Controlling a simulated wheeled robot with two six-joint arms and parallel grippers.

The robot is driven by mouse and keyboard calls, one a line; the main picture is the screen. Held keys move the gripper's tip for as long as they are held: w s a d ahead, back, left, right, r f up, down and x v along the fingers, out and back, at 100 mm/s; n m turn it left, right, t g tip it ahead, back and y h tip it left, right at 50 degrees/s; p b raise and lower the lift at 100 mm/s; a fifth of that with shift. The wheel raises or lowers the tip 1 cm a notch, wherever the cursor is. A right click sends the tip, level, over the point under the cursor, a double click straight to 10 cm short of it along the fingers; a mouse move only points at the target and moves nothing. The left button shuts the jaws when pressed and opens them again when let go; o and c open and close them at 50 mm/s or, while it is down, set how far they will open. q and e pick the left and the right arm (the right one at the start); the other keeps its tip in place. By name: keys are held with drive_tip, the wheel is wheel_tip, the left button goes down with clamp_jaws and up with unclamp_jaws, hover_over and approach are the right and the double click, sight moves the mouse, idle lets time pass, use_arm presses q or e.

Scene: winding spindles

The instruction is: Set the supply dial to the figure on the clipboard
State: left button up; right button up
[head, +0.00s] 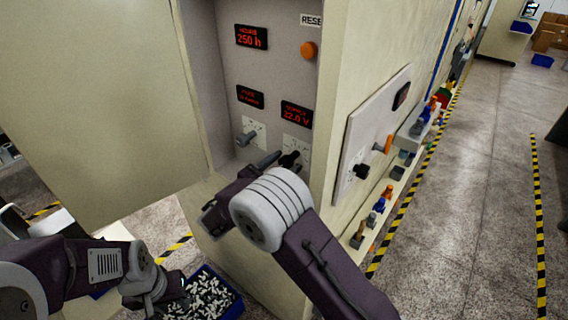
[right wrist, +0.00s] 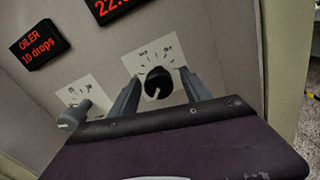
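The supply dial is a black knob (right wrist: 158,82) on a white scale plate, with its pale mark pointing downward in the right wrist view; it also shows in the head view (head: 290,159). The red supply display (head: 296,115) above it reads about 22.0 V. My right gripper (right wrist: 160,80) is open, with one finger on each side of the knob and a small gap showing at both sides. My left gripper (head: 164,296) is low at the left, over a blue bin; its fingers are unclear. I see no clipboard.
A grey oiler knob (right wrist: 75,116) sits just left of my right fingers, under the oiler display (right wrist: 39,45). An orange button (head: 309,49) is higher up. The open cabinet door (head: 95,90) stands left. The blue bin (head: 235,308) holds small white pieces.

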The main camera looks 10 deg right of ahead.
drive_tip(key=shift+w+f, duration=0.1)
drive_tip(key=shift+w, duration=0.05)
clamp_jaws()
drive_tip(key=shift+f+m+b, duration=0.2)
drive_tip(key=shift+m+b, duration=0.2)
drive_tip(key=shift+b, duration=0.3)
drive_tip(key=m+b, duration=0.9)
drive_tip(key=b, duration=0.6)
drive_tip(key=shift+r+m+b, duration=0.25)
drive_tip(key=shift+m+b, duration=0.85)
drive_tip(key=shift+b, duration=0.05)
